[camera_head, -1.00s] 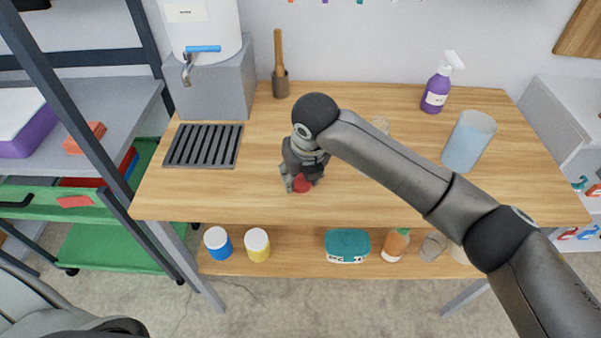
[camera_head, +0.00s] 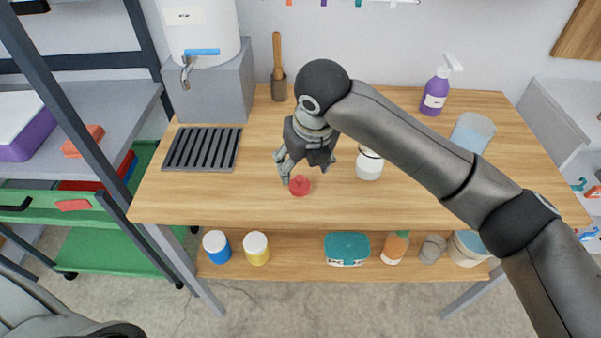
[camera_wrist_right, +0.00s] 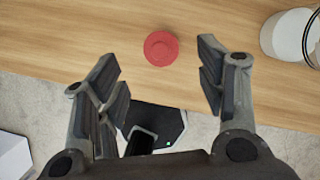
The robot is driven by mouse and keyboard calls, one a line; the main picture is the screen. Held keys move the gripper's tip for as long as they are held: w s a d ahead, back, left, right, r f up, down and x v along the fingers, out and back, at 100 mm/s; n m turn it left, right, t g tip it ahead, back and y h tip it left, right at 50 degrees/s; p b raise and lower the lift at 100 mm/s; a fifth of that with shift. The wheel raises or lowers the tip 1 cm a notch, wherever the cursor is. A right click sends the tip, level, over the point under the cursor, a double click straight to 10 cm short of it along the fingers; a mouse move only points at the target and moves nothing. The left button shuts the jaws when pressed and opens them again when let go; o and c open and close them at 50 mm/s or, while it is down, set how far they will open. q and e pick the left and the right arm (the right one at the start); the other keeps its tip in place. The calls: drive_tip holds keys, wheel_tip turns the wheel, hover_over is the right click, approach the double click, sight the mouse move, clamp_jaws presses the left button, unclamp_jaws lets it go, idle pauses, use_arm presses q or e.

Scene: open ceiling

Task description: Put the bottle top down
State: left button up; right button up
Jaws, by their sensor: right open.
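The red bottle top (camera_head: 300,186) lies on the wooden table near its front edge. It also shows as a round red disc in the right wrist view (camera_wrist_right: 161,48). My right gripper (camera_head: 306,170) is open and empty just above and behind the top. In the right wrist view, the top lies apart from both fingers, beyond and between their tips. A clear and white jar-like vessel (camera_head: 369,166) stands to the right, partly hidden by my right arm. My left gripper is not in view.
A black grate (camera_head: 203,149) and a dispenser on a grey block (camera_head: 212,88) are at the left. A purple spray bottle (camera_head: 435,92) and a bluish translucent container (camera_head: 473,132) stand at the right. The table's front centre is largely clear.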

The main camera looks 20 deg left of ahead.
drive_tip(key=v, duration=0.5)
idle(0.4)
